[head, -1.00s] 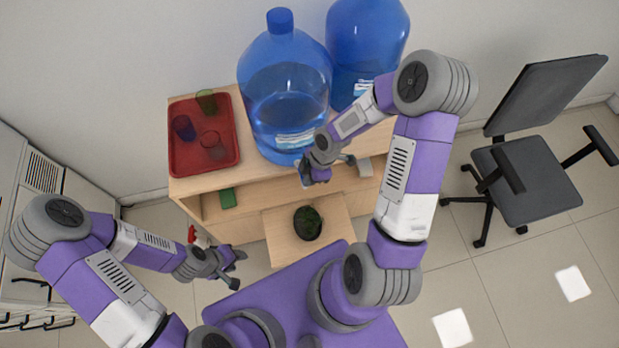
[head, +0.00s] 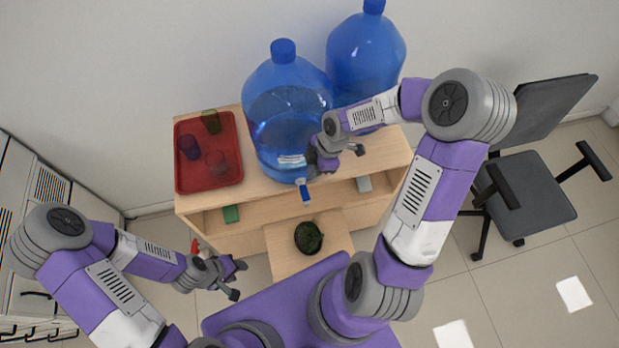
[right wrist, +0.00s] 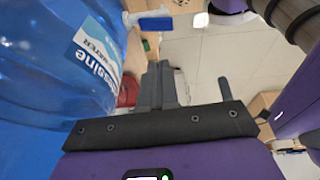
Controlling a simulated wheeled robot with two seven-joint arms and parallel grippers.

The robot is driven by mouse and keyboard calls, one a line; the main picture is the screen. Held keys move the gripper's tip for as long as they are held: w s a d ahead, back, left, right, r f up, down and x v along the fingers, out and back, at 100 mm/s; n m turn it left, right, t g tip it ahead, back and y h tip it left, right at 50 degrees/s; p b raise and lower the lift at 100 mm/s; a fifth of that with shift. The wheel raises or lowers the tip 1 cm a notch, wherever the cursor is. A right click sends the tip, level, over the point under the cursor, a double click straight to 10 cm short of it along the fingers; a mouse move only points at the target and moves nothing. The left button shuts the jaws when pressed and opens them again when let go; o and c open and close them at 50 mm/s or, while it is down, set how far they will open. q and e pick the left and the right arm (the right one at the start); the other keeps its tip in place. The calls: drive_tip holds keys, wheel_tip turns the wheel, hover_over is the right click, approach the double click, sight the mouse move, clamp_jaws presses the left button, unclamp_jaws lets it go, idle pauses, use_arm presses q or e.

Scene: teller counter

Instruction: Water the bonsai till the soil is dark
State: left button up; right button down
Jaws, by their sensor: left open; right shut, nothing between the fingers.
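The bonsai (head: 309,237), a dark green round clump, sits on a low wooden shelf (head: 339,237) in front of the counter; its soil cannot be made out. A large blue water bottle (head: 285,110) stands on the counter, with a white and blue tap (head: 305,192) at its front, also in the right wrist view (right wrist: 152,20). My right gripper (head: 345,160) is shut and empty, close to the bottle's right side and apart from the tap. My left gripper (head: 237,279) is open and empty at lower left, left of the bonsai.
A red tray (head: 209,180) at the counter's left holds a green glass (head: 211,122), a blue glass (head: 189,147) and a clear glass (head: 217,163). A second blue bottle (head: 365,50) stands behind. A small red object (head: 195,246) shows behind my left arm. An office chair (head: 535,195) is at right.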

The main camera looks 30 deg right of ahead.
drive_tip(key=shift+w+v, duration=0.1)
drive_tip(key=shift+v, duration=0.5)
drive_tip(key=shift+w+v, duration=0.15)
drive_tip(key=shift+v, duration=0.5)
idle(0.8)
drive_tip(key=s+a+f+m+g, duration=0.1)
drive_tip(key=s+a+f+m, duration=0.55)
drive_tip(key=f+m, duration=0.3)
drive_tip(key=s+a+f+m, duration=0.6)
drive_tip(key=a+f+m, duration=0.1)
drive_tip(key=f+m, duration=0.25)
wheel_tip(320, 180, down, 13)
drive_tip(key=y+b, duration=0.1)
drive_tip(key=b, duration=1.1)
drive_tip(key=shift+w+d+n, duration=0.2)
drive_tip(key=shift+w+n, duration=0.1)
drive_tip(key=shift+w, duration=0.2)
drive_tip(key=shift+r, duration=0.15)
